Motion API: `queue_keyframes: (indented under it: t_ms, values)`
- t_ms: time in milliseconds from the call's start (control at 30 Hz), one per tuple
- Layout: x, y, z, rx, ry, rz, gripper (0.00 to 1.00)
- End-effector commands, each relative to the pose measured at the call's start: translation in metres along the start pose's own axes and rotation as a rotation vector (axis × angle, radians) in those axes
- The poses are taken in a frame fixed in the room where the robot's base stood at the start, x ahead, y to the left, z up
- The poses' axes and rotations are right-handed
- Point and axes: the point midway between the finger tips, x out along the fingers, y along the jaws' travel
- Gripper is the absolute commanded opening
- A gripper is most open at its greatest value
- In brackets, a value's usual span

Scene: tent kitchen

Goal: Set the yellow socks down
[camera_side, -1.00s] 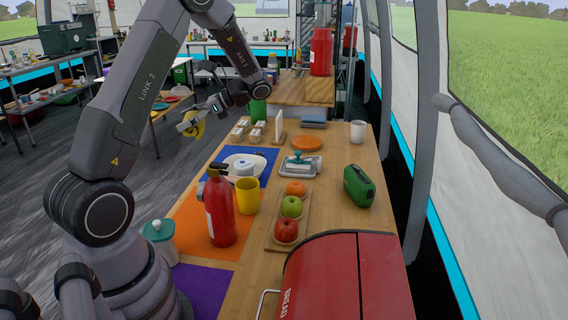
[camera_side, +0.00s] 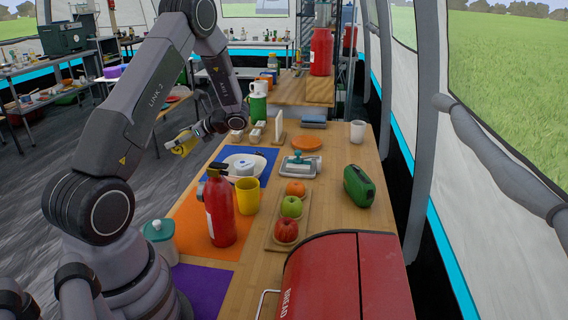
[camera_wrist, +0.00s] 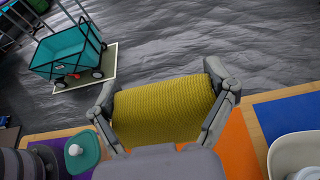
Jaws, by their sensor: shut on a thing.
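The yellow socks (camera_wrist: 162,110) are a ribbed, rolled bundle between the two fingers of my gripper (camera_wrist: 165,98) in the wrist view. My gripper is shut on them, one finger on each side. In the side view the yellow socks (camera_side: 183,144) show at the end of my gripper (camera_side: 186,138), left of the table's far left edge and above the level of the floor. The side view does not show them touching the table.
The wooden table (camera_side: 335,220) holds a blue mat (camera_side: 266,156) with a white dish, an orange mat (camera_side: 190,237), a red extinguisher-like bottle (camera_side: 220,212), a yellow cup (camera_side: 248,196) and a fruit tray (camera_side: 273,238). A teal wagon (camera_wrist: 68,50) stands on the floor.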

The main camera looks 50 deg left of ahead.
Motion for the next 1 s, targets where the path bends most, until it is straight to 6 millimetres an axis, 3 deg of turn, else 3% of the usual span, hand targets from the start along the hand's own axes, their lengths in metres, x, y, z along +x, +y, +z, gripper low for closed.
queue_keyframes:
  t_ms: [33,100,200,600,1000]
  values:
    - [0.009,0.001,-0.021,0.009,-0.003,0.004,0.56]
    - [0.018,0.001,-0.042,0.007,-0.002,0.002,0.56]
    - [0.027,0.000,-0.063,0.002,-0.001,0.002,0.56]
    - [0.054,0.000,-0.128,0.000,0.000,0.001,0.56]
    - [0.071,-0.001,-0.169,-0.002,0.000,0.000,0.56]
